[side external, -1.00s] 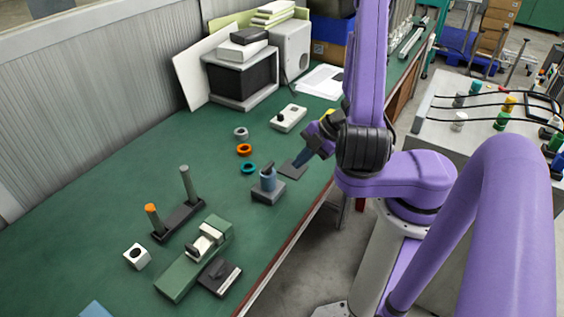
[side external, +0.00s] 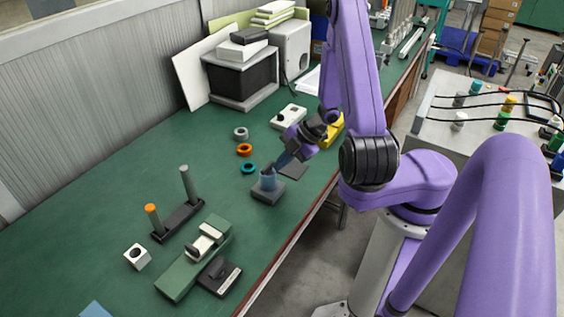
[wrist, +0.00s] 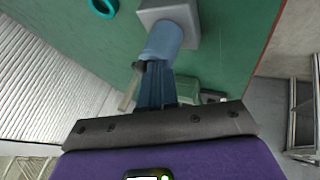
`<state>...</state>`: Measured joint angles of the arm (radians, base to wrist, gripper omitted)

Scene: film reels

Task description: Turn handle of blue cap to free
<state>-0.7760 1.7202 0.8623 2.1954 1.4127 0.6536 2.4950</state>
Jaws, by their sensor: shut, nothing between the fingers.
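The blue cap (side external: 267,183) is a cylinder standing upright on a grey square base (side external: 269,195) near the bench's front edge. In the wrist view, the blue cap (wrist: 163,42) and its base (wrist: 182,8) are at the top centre. My gripper (side external: 277,164) is at the cap's top from the right, with its blue fingers tilted down. In the wrist view, my gripper (wrist: 156,66) is shut, fingertips against or just short of the cap's top. The cap's handle is mostly hidden by the fingers; a dark piece shows at their left. I cannot tell whether they touch it.
Teal (side external: 248,167), orange (side external: 244,149) and grey (side external: 240,133) rings lie behind the cap. A dark two-post stand (side external: 178,220) and a green fixture (side external: 185,276) stand at the lower left. Bench between is clear.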

